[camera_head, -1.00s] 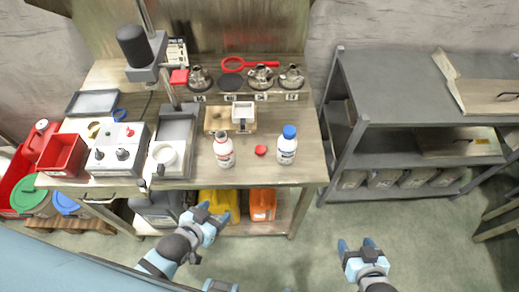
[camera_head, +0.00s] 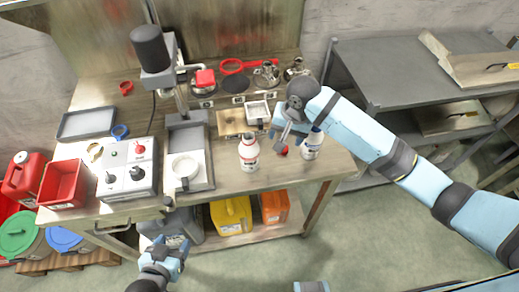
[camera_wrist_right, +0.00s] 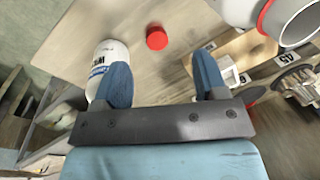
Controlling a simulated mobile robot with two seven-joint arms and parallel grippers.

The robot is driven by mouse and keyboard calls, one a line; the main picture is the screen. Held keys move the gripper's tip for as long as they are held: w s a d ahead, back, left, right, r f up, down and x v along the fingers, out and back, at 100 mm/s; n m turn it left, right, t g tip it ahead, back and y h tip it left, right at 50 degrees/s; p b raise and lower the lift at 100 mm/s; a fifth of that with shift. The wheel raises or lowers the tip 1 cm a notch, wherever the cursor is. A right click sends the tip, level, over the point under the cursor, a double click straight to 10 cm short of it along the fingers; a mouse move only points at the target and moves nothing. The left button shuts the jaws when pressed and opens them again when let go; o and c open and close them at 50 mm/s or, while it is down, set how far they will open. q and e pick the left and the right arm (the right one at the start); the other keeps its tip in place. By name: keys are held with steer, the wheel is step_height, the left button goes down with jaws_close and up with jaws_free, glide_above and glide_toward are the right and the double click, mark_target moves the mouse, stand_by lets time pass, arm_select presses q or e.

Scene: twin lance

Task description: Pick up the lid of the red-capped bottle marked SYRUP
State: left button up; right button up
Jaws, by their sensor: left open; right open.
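A small red lid (camera_head: 281,151) lies on the bench, partly hidden in the head view. It shows whole in the right wrist view (camera_wrist_right: 156,38). Left of it stands a white bottle (camera_head: 249,154) with a red ring at its neck and no cap; its label is too small to read. A second white bottle (camera_head: 312,146), blue-capped earlier, stands right of the lid. My right gripper (camera_head: 288,131) is open above the bench, with the lid ahead of and between its fingers (camera_wrist_right: 161,60), not touching. My left gripper (camera_head: 171,243) is open and empty before the bench.
A white cup (camera_head: 185,166) stands on a grey scale-like device, beside a control box (camera_head: 127,178) with knobs. Behind are a wooden block (camera_head: 231,122) and several metal fittings (camera_head: 266,74). A grey shelf (camera_head: 400,70) stands at right. The bench front around the bottles is clear.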

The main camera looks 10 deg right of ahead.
steer(key=w+r+m+h, duration=0.1)
steer(key=w+r, duration=0.2)
steer(key=shift+m+g+h, duration=0.3)
steer(key=shift+g, duration=0.1)
steer(key=f, duration=0.5)
steer(key=d+f, duration=0.1)
steer(key=f, duration=0.2)
steer(key=shift+w+f, duration=0.1)
steer(key=shift+f, duration=0.05)
steer(key=shift+a+f, duration=0.15)
steer(key=shift+f, duration=1.2)
steer(key=shift+a+f, duration=0.15)
steer(key=shift+f, duration=1.2)
steer(key=c, duration=1)
